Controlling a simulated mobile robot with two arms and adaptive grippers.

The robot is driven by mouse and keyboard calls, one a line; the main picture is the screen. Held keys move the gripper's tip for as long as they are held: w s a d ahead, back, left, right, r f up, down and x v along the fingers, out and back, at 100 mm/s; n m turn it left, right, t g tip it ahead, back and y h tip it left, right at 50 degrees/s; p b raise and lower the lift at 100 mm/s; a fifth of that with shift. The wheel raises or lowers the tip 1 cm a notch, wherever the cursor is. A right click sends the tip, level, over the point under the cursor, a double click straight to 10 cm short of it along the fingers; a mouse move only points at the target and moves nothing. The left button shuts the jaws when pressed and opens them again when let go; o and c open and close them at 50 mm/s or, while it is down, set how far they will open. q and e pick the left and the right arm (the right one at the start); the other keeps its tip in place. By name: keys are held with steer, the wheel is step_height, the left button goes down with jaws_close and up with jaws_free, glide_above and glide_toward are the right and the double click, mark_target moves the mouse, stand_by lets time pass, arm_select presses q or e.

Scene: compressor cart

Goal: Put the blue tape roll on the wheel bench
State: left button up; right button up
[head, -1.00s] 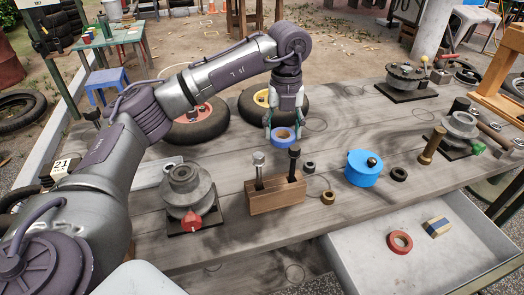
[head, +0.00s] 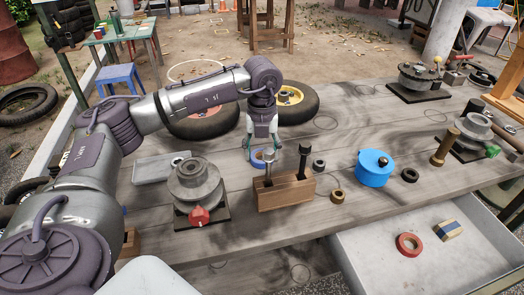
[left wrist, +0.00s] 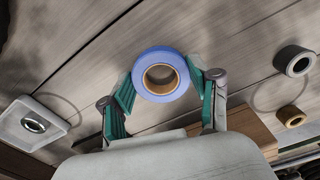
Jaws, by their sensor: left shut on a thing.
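The blue tape roll (left wrist: 140,78) has a brown core and sits between the two green-padded fingers of my left gripper (left wrist: 162,88) in the left wrist view. The fingers are shut on its sides. In the head view my left gripper (head: 261,145) and the roll (head: 257,162) are over the grey wooden bench (head: 330,140), just behind a wooden block with two upright bolts. I cannot tell how far the roll is above the wood. Two wheels, one with a yellow hub (head: 289,95), lie at the bench's far side. My right gripper is not in view.
The bolt block (head: 287,192), a flanged metal part with a red knob (head: 195,182), and a blue pot (head: 375,172) stand nearby. A shallow grey tray (head: 150,170) lies left. An open drawer (head: 375,255) holds a red ring (head: 409,244). Bare wood lies right of the wheels.

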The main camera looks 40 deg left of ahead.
arm_select(q)
steer(key=shift+f, duration=0.1)
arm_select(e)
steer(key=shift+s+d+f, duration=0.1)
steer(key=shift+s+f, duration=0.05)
arm_select(q)
steer(key=o, duration=1.2)
steer(key=shift+c, duration=0.2)
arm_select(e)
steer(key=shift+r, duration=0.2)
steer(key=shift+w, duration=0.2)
arm_select(q)
steer(key=shift+r, duration=0.2)
step_height(320, 180, up, 12)
steer(key=p, duration=0.1)
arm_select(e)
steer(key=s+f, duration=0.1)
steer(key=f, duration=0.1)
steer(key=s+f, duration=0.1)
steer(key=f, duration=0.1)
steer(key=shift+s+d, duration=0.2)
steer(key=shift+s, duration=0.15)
arm_select(q)
steer(key=shift+p, duration=0.3)
